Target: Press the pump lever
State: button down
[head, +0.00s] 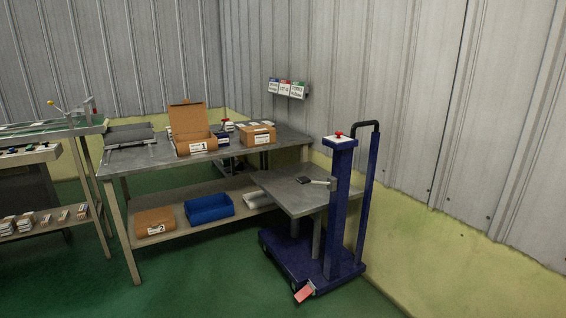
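A dark blue lift cart (340,215) stands on the floor right of centre, near the right wall. A red pedal-like lever (304,294) sticks out low at the front of its base, close to the floor, and looks tilted. A red knob (338,134) sits on top of the cart's column. The cart carries a grey platform (290,195) at about the height between the bench's two shelves, with a small dark item on it. I cannot tell for certain which red part is the pump lever; the low one looks like a foot pedal. My gripper is not in view.
A grey workbench (240,160) behind the cart holds cardboard boxes, with bins on its lower shelf (180,232). Another bench (40,150) is at the left. A black push handle (368,124) rises at the cart's back. Green floor (215,290) in front is clear.

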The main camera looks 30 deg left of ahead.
aim_at(302, 180)
jog(key=i+j+u, duration=0.15)
jog(key=i+j, duration=1)
jog(key=i, duration=0.15)
